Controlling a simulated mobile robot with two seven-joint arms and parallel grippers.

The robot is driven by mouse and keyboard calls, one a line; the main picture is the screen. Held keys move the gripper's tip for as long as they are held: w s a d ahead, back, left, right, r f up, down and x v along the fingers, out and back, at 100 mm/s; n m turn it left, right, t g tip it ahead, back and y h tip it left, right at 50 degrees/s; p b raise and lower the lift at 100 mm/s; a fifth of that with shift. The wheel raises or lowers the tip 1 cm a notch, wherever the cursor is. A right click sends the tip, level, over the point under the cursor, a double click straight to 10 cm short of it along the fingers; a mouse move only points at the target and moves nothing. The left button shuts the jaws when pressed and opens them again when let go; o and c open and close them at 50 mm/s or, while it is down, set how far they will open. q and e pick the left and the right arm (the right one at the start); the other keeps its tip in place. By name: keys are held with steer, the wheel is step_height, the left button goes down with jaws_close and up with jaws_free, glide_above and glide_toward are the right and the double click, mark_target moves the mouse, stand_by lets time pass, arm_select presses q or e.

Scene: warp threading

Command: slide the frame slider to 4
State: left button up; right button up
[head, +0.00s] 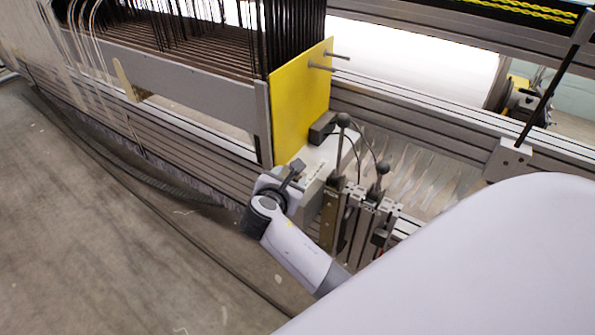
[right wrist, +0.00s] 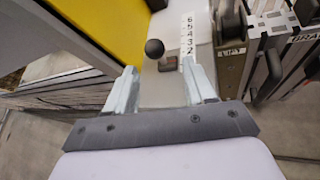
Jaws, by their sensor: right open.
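The frame slider shows in the right wrist view as a black ball knob (right wrist: 154,48) with a small dark block (right wrist: 168,65) by it. A white number scale (right wrist: 188,36) reads 6, 5, 4, 3, 2 from top to bottom. The dark block lies near the low end, about level with or below 2; the exact reading is unclear. My right gripper (right wrist: 159,68) is open, with the knob ahead of and between its fingertips, not gripped. In the head view my right gripper (head: 292,180) is beside the yellow plate, its fingers hard to see. My left gripper is not in view.
The yellow plate (head: 303,100) stands left of the scale. Levers with black ball knobs (head: 343,120) and metal blocks stand close on the right. Metal rails (head: 200,155) run behind my gripper. Open floor (head: 90,230) lies at the left.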

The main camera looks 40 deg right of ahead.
steer(key=shift+w+d+r+n+h, duration=0.3)
steer(key=shift+w+d+h, duration=0.15)
steer(key=shift+w, duration=0.15)
steer(key=b+x, duration=0.2)
steer(key=x, duration=0.3)
steer(key=shift+w+d+f+b, duration=0.15)
steer(key=shift+d+f+b, duration=0.05)
steer(key=shift+b, duration=0.15)
steer(key=shift+w+d+f, duration=0.1)
steer(key=shift+w+d, duration=0.05)
steer(key=shift+d, duration=0.1)
steer(key=shift+w+d, duration=0.15)
jaws_close()
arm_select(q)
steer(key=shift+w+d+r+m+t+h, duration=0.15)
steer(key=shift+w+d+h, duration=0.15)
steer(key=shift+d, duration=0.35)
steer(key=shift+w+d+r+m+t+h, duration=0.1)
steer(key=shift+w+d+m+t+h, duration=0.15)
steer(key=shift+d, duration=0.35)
